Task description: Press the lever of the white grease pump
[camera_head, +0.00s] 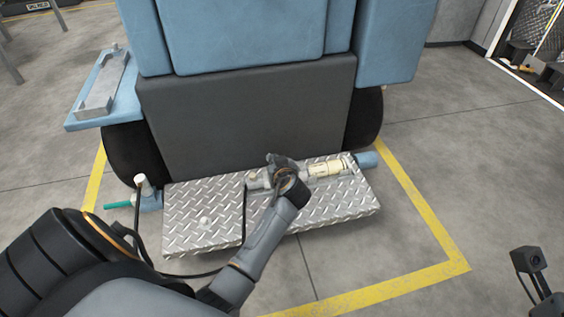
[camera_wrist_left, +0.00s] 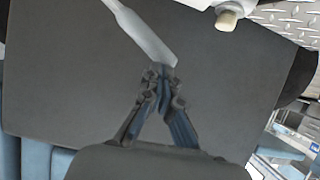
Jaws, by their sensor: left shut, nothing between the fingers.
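The white grease pump (camera_head: 327,169) lies along the tread-plate step at the foot of the blue machine. Its cream body shows to the right of my left gripper (camera_head: 281,162); my wrist hides part of it. In the left wrist view, a pale flat bar that looks like the lever (camera_wrist_left: 146,35) slants down from the top. My left gripper (camera_wrist_left: 164,74) is shut and empty, its tips at the bar's lower end. I cannot tell whether they touch it. A white rounded part (camera_wrist_left: 227,20) shows at the top right.
The tread-plate step (camera_head: 205,205) sits before a dark panel (camera_head: 245,115) of the blue machine. A white-capped fitting with a teal handle (camera_head: 120,204) stands at its left end. A blue side shelf (camera_head: 85,119) juts out at left. Yellow lines (camera_head: 420,225) mark open floor.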

